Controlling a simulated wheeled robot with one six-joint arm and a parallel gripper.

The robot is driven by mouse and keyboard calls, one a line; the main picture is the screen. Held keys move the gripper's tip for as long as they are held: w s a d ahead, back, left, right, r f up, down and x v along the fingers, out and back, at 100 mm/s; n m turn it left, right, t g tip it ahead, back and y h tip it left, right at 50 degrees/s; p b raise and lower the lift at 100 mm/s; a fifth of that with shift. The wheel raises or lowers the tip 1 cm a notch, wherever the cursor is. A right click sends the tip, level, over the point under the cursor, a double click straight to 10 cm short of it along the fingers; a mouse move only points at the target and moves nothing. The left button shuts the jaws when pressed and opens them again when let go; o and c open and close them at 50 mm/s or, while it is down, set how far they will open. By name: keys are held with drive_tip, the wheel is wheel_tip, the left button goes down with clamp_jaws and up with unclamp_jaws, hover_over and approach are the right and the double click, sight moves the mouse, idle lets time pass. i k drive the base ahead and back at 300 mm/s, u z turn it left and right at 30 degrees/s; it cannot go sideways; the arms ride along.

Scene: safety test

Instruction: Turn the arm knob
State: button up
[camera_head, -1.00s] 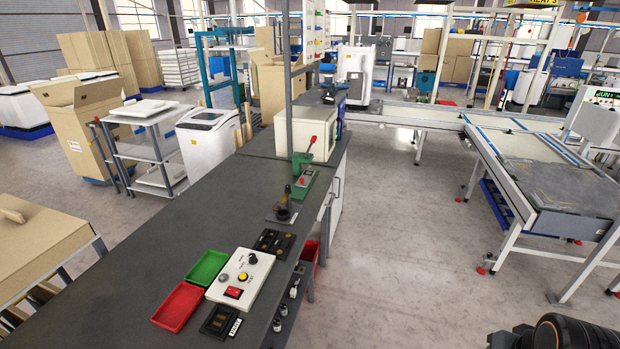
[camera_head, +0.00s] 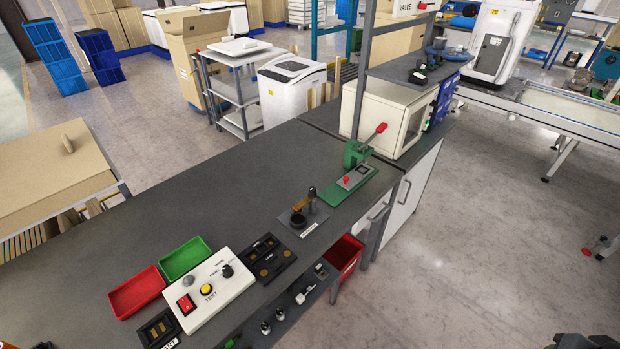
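A white control panel (camera_head: 218,304) lies on the dark workbench, tilted in the picture. A black knob (camera_head: 227,271) stands near its far right corner, with small lettering beside it that I cannot read surely. A yellow round button (camera_head: 207,290) sits at its middle, by the word TEST. A red rocker switch (camera_head: 186,304) is at its near left part. Nothing touches the knob. Only a dark part, perhaps of my arm, shows at the bottom right edge.
A red tray (camera_head: 137,293) and a green tray (camera_head: 185,259) lie left of the panel. Black plates (camera_head: 266,259) lie to its right. A green lever press (camera_head: 358,180) and a cream cabinet (camera_head: 383,119) stand farther along the workbench (camera_head: 200,190).

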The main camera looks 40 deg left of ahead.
sight(312, 195)
drive_tip(key=u, duration=0.75)
drive_tip(key=i, duration=0.9)
drive_tip(key=u, duration=1.4)
drive_tip(key=i, duration=0.35)
drive_tip(key=u, duration=0.25)
